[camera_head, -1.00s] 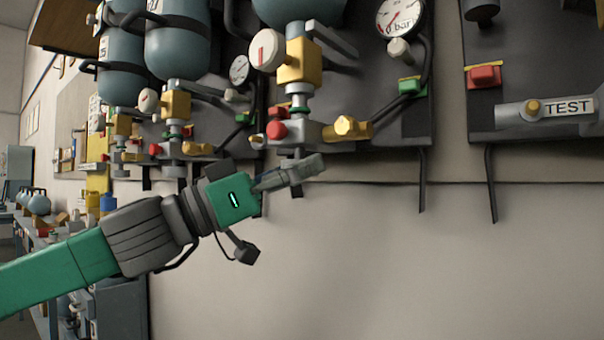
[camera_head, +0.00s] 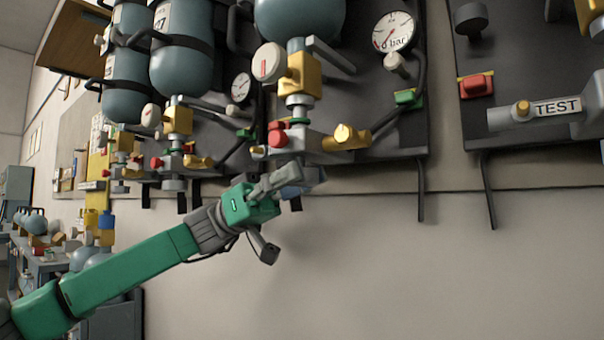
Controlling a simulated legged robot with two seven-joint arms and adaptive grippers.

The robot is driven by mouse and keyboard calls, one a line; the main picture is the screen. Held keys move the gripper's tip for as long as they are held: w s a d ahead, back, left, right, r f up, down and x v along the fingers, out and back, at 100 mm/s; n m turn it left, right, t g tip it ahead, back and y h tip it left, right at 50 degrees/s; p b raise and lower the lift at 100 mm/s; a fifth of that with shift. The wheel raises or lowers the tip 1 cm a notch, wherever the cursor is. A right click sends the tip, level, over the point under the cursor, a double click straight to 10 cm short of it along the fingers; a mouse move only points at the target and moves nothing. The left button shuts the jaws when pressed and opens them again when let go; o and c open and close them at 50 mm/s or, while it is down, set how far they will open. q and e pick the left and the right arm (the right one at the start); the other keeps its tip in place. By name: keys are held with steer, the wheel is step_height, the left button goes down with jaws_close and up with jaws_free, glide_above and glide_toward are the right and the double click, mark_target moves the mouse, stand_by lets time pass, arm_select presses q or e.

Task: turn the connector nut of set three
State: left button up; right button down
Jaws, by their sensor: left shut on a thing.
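The nearest breathing set hangs on a dark backboard, with a blue-grey cylinder (camera_head: 300,15), a yellow valve body (camera_head: 300,75) and a grey block below it. A brass hex fitting (camera_head: 346,138) points right from this block. My left gripper (camera_head: 298,178) comes in from the lower left, just under the block. It is shut on a blue-grey fitting (camera_head: 291,191) there, which I take for the connector nut; the fingers hide most of it. I cannot read a set number on this set. My right gripper is not in view.
More sets with cylinders (camera_head: 181,50) hang on the left. A board with a TEST label (camera_head: 558,107) is at the right. The wall below is clear.

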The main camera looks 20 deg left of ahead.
arm_select(q)
steer(key=m+g+y+p, duration=0.1)
steer(key=g, duration=0.1)
steer(key=m+g+y+p, duration=0.1)
steer(key=g, duration=0.2)
steer(key=shift+w+r+m, duration=0.15)
steer(key=shift+r+m, duration=0.05)
steer(key=shift+m, duration=0.2)
steer(key=shift+a+m+g+y+p, duration=0.1)
steer(key=shift+m+g+y+p, duration=1.7)
steer(key=shift+g+y+p, duration=0.55)
steer(key=shift+f+g, duration=0.1)
steer(key=shift+g, duration=0.25)
steer(key=shift+b, duration=0.3)
steer(key=o, duration=1)
steer(key=shift+o, duration=0.9)
steer(key=shift+w+f, duration=0.1)
